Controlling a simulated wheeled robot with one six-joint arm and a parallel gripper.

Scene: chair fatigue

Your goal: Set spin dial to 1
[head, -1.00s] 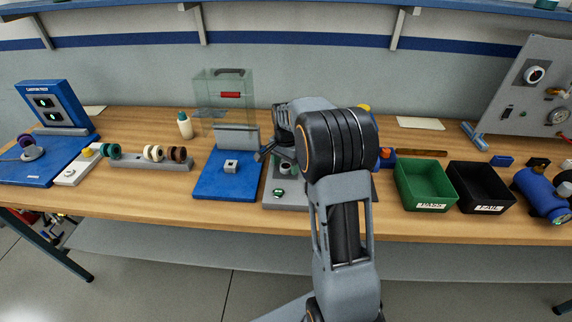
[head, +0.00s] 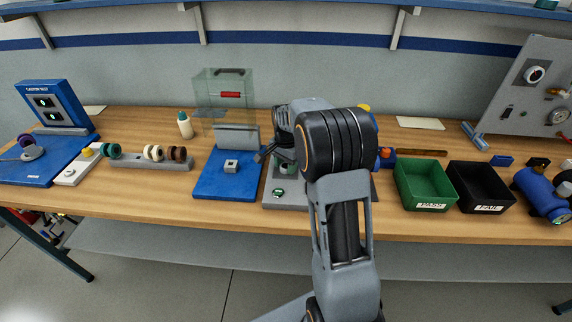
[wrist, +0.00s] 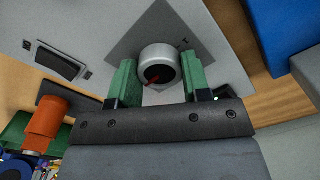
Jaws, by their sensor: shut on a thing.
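The spin dial (wrist: 158,57) is a round silver knob with a dark face and a red pointer mark. It stands on a dark grey square plate on a light grey base unit. My gripper (wrist: 158,66) has its two green fingers on either side of the knob and is shut on it. In the head view, the gripper (head: 285,163) is partly behind my own arm, low over the grey base unit (head: 280,201). The dial's numbers cannot be read in either view.
A green bin (head: 424,208) and a black bin (head: 480,208) are to the right. A black rocker switch (wrist: 57,62) and an orange cylinder (wrist: 48,125) show near the gripper in the wrist view.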

